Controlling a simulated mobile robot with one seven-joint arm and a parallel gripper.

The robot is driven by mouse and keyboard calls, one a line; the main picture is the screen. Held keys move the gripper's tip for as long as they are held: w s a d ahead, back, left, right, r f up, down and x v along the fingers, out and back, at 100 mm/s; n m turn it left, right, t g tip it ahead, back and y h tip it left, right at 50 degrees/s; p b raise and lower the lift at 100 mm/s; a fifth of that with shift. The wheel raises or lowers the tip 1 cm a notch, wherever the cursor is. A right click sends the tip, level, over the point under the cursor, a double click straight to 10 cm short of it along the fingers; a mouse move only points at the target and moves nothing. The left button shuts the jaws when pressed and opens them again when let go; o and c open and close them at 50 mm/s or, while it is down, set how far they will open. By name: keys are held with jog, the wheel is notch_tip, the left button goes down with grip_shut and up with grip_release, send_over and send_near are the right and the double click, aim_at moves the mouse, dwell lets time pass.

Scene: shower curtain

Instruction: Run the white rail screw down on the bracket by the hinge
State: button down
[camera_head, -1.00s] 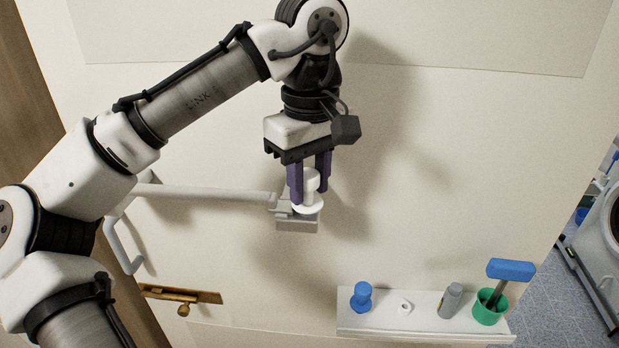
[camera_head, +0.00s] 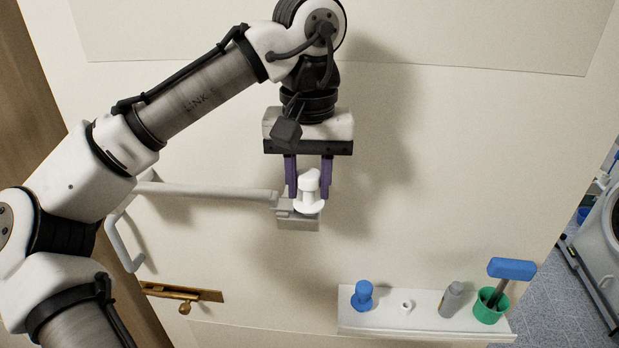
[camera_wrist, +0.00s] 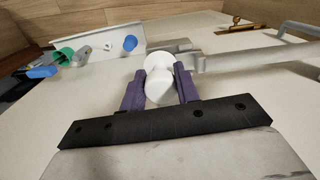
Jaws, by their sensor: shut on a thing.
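The white rail screw (camera_head: 309,188) stands upright with its wide flange down at the grey bracket (camera_head: 298,223) on the right end of the rail. My gripper (camera_head: 309,192) points down with its two purple fingers shut on the screw's knob, one on each side. In the wrist view the screw (camera_wrist: 159,86) sits between the fingers, with its white flange beyond it. The screw's shank and the hole under the flange are hidden, so I cannot tell how deep it sits.
The pale rail (camera_head: 205,193) runs left from the bracket. A brass latch (camera_head: 182,295) is at lower left. A white shelf (camera_head: 400,324) at lower right holds a blue knob (camera_head: 362,296), a small white piece (camera_head: 407,306), a grey bottle (camera_head: 452,299) and a green cup (camera_head: 490,306) with a blue-handled tool.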

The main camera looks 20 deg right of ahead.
jog(key=shift+f+m, duration=0.15)
jog(key=shift+m, duration=0.25)
jog(key=m, duration=0.3)
jog(key=shift+a, duration=0.1)
jog(key=shift+w+m, duration=0.1)
jog(key=shift+m, duration=0.8)
jog(key=shift+m, duration=1.2)
jog(key=c, duration=0.9)
grip_release()
jog(key=shift+c, duration=0.2)
